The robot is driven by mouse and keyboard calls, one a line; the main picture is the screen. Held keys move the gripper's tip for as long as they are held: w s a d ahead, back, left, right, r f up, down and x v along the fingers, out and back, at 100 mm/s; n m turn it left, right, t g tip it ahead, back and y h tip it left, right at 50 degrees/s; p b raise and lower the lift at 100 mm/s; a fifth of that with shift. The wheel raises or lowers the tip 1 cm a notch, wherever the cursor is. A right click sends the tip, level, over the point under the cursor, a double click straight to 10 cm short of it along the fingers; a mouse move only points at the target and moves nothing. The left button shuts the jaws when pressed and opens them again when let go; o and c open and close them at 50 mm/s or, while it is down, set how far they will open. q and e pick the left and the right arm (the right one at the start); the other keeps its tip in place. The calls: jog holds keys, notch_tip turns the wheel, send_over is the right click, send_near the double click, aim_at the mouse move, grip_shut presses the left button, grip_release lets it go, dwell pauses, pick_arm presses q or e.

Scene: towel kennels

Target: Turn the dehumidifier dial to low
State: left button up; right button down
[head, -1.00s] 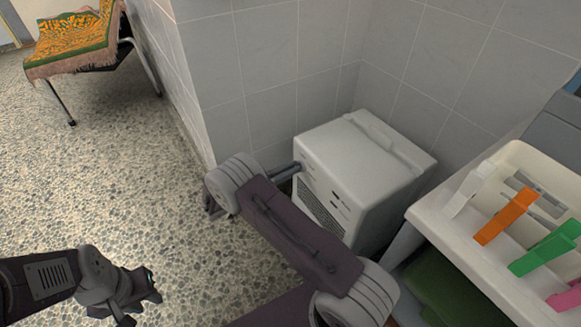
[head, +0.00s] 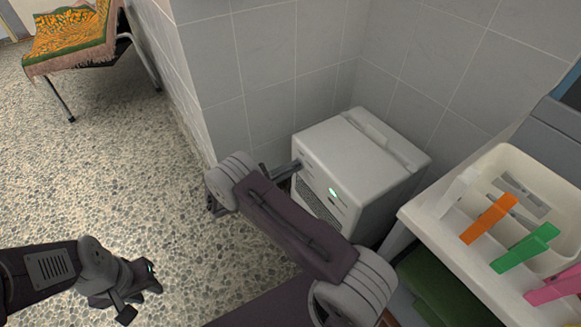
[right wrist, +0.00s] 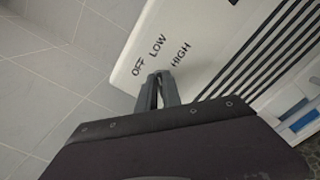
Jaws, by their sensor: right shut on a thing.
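The white dehumidifier (head: 365,165) stands on the floor in the tiled corner, with a green light (head: 333,193) lit on its front. In the right wrist view its front panel (right wrist: 205,30) carries the words OFF, LOW and HIGH in an arc. My right gripper (head: 297,166) is at the upper left of that front. In the right wrist view the right gripper (right wrist: 158,78) is shut on the dial just below the words. The fingers hide the dial, so its pointer cannot be read. My left gripper (head: 140,290) hangs over bare floor at the lower left, away from the dehumidifier.
A cream tray (head: 425,222) with white, orange, green and pink clips stands close at the right. A green thing (head: 440,290) lies below it. Tiled walls (head: 260,80) rise behind. A chair with a patterned cloth (head: 70,45) is at the far left; the pebbled floor between is clear.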

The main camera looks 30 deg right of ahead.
dwell(0.5)
jog(key=c, duration=1.5)
grip_release()
jog(key=shift+a, duration=0.15)
jog(key=a+p, duration=0.1)
jog(key=a, duration=0.2)
jog(key=a+p, duration=0.1)
jog(key=a, duration=0.2)
jog(key=a+p, duration=0.1)
jog(key=a, duration=0.1)
jog(key=shift+s+a, duration=0.4)
